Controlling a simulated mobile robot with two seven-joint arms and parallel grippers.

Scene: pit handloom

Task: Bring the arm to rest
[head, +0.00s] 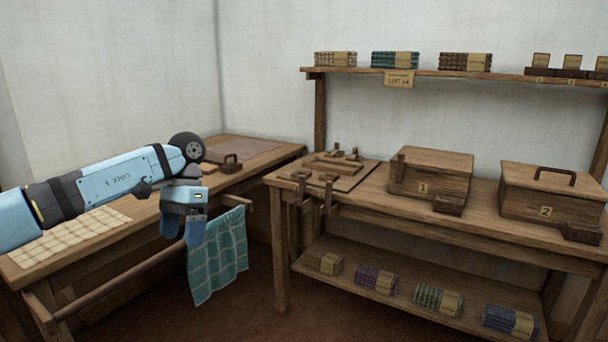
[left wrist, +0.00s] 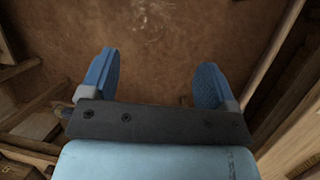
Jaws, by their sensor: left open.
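My left arm (head: 115,187) comes in from the left in the head view, light blue with dark joints, reaching out over the left table. My left gripper (head: 183,226) points down beside the table's front edge, left of the hanging green checked cloth. In the left wrist view the two blue fingers of the gripper (left wrist: 156,82) stand wide apart. Nothing is between them, and brown floor (left wrist: 155,40) shows below. My right gripper is in neither view.
The left table (head: 105,248) bears a cream checked cloth (head: 70,236). A green checked cloth (head: 218,256) hangs at its front. A wooden bench (head: 380,212) on the right holds box 1 (head: 428,170) and box 2 (head: 550,190). Folded cloths lie on its lower shelf (head: 345,282).

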